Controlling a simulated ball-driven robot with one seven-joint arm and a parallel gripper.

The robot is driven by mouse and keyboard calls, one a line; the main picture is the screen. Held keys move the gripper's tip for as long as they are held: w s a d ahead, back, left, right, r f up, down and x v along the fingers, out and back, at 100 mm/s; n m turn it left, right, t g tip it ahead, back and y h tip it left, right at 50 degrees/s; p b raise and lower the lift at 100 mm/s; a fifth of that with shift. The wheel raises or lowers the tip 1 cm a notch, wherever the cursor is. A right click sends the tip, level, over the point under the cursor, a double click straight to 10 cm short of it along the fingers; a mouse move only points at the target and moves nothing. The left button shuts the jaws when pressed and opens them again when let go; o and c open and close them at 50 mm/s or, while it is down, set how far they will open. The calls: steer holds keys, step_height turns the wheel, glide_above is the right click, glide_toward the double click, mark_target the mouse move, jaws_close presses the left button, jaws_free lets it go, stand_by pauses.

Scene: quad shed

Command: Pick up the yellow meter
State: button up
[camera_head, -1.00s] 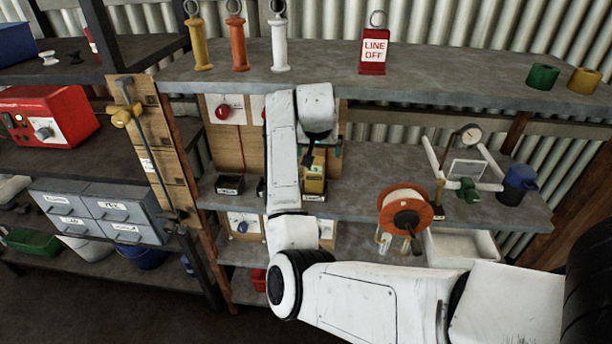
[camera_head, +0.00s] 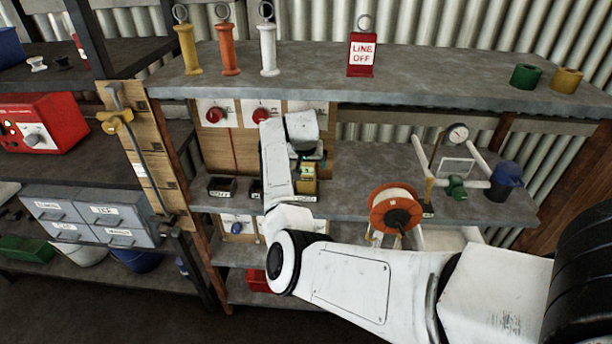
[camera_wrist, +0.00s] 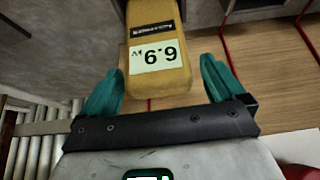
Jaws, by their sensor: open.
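The yellow meter (camera_wrist: 158,80) fills the top middle of the wrist view, with a pale display reading 6.9 that appears upside down. In the head view the yellow meter (camera_head: 308,183) stands on the middle shelf, partly hidden behind my arm. My gripper (camera_wrist: 163,85) is open, with one teal finger on each side of the meter's near end and visible gaps to both. In the head view my gripper (camera_head: 312,158) is mostly hidden by my wrist, just above the meter.
Small black labelled bins (camera_head: 221,187) stand left of the meter on the middle shelf (camera_head: 362,170). An orange cable reel (camera_head: 394,209) stands to the right. The upper shelf (camera_head: 310,77) overhangs, holding coloured handles and a red LINE OFF sign (camera_head: 362,55). Wooden panels with red knobs stand behind.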

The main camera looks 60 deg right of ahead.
steer(key=shift+w+d+f, duration=0.1)
steer(key=shift+d+f, duration=0.15)
steer(key=shift+f, duration=0.25)
steer(key=shift+c, duration=0.3)
steer(key=c, duration=1.2)
steer(key=shift+r, duration=0.1)
